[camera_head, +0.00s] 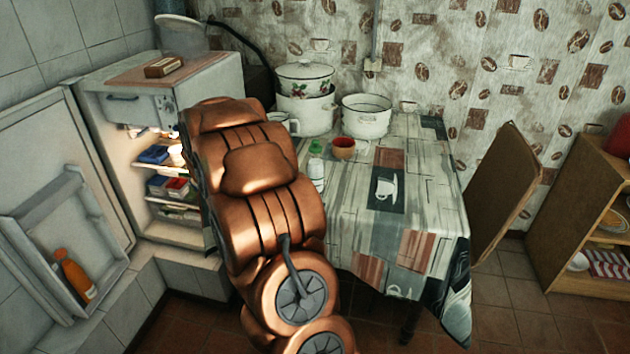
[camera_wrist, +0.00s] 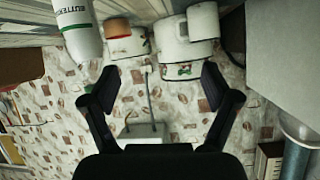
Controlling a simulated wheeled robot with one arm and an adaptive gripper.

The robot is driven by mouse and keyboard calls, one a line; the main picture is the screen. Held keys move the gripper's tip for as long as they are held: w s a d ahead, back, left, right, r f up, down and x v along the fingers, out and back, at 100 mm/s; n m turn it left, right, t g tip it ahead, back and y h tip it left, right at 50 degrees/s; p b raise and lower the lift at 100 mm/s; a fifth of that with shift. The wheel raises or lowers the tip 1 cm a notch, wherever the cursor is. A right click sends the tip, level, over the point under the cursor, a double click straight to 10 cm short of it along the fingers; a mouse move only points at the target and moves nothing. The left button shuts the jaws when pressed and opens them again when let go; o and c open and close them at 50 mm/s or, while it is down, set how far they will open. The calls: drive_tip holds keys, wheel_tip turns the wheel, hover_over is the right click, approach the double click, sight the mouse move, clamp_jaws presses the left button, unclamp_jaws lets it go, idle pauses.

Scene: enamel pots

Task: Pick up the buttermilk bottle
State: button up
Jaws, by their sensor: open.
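The buttermilk bottle (camera_head: 316,172) is white with a green cap. It stands upright on the table's left edge, just right of my copper arm. In the head view my gripper is hidden behind my arm.
The patterned cloth covers the table (camera_head: 420,180). A small reddish-brown bowl (camera_head: 343,149), a white pot (camera_head: 366,118) and stacked enamel pots (camera_head: 305,106) stand behind the bottle. The table's front is clear.

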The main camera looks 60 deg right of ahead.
sight(310, 173)
drive_tip(key=s+d+f+g, duration=0.1)
drive_tip(key=s, duration=0.1)
drive_tip(key=s+d+f+m+g, duration=0.1)
drive_tip(key=s+d+g, duration=0.1)
drive_tip(key=s, duration=0.1)
drive_tip(key=s+d+f+m+g+h, duration=0.1)
drive_tip(key=s+d, duration=0.1)
drive_tip(key=s, duration=0.1)
drive_tip(key=shift+d+f+g+b, duration=0.25)
drive_tip(key=shift+f+g+b, duration=0.05)
drive_tip(key=shift+f, duration=0.1)
drive_tip(key=shift+x, duration=1.4)
drive_tip(key=d, duration=0.1)
drive_tip(key=s+d+f, duration=0.1)
drive_tip(key=shift+s+d+f, duration=0.1)
drive_tip(key=shift+d+f, duration=0.2)
drive_tip(key=shift+d, duration=0.1)
drive_tip(key=shift+x, duration=0.75)
clamp_jaws()
